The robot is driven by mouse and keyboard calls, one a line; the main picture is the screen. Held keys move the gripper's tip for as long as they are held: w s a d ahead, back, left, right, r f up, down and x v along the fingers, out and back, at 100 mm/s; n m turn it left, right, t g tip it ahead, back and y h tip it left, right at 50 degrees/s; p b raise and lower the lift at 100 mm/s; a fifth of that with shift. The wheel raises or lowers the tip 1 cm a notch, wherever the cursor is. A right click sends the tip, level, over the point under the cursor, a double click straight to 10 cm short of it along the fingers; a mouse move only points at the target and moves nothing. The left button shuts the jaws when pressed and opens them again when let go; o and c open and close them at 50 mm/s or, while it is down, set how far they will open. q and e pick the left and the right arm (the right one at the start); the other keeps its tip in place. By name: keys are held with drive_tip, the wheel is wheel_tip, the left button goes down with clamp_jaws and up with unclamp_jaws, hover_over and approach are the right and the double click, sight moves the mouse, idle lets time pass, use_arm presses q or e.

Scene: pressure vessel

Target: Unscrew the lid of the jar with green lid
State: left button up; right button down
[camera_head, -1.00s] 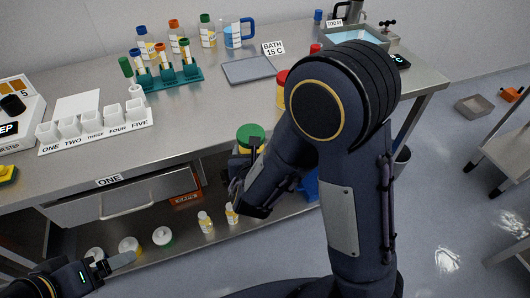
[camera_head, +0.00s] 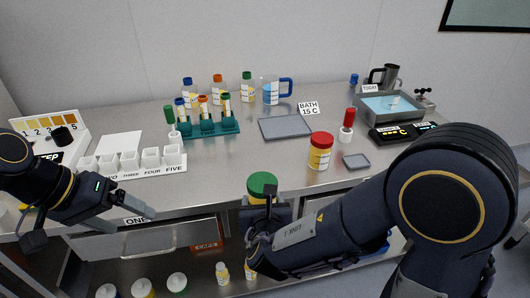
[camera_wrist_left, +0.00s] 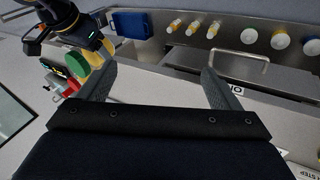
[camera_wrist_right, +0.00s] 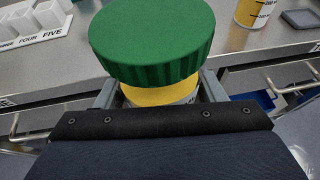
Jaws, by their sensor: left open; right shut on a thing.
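The jar with the green lid (camera_head: 262,184) is upright in front of the table's front edge, held by my right gripper (camera_head: 262,206). The right wrist view shows the green lid (camera_wrist_right: 152,40) large, with the yellow and white jar body (camera_wrist_right: 160,94) between the fingers below it. My right gripper is shut on the jar body. The lid sits on the jar. My left gripper (camera_head: 140,208) is open and empty, left of the jar, near the table's front edge. In the left wrist view its fingers (camera_wrist_left: 160,88) are apart, and the green lid (camera_wrist_left: 76,61) shows at upper left.
A red-lidded jar (camera_head: 320,152), a grey tray (camera_head: 285,127) and a water bath (camera_head: 392,108) stand on the table. A teal tube rack (camera_head: 208,130) and a white cup block (camera_head: 130,165) are further left. Several small jars and bottles stand on the lower shelf.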

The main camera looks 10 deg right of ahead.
use_arm(q)
drive_tip(key=w+d+r+m+g, duration=0.1)
drive_tip(key=w+d+r+m, duration=0.1)
drive_tip(key=w+d, duration=0.3)
drive_tip(key=r+m+y, duration=0.1)
drive_tip(key=m+y, duration=0.4)
drive_tip(key=y, duration=0.1)
hover_over(265, 181)
drive_tip(key=shift+w+a+r+g, duration=0.1)
drive_tip(key=shift+a+r+g, duration=0.1)
drive_tip(key=shift+a+g, duration=0.2)
drive_tip(key=shift+d+f, duration=0.1)
drive_tip(key=shift+d, duration=0.25)
drive_tip(key=shift+d+f, duration=0.15)
drive_tip(key=shift+f, duration=0.15)
wheel_tip(265, 181, down, 7)
drive_tip(key=shift+f, duration=0.15)
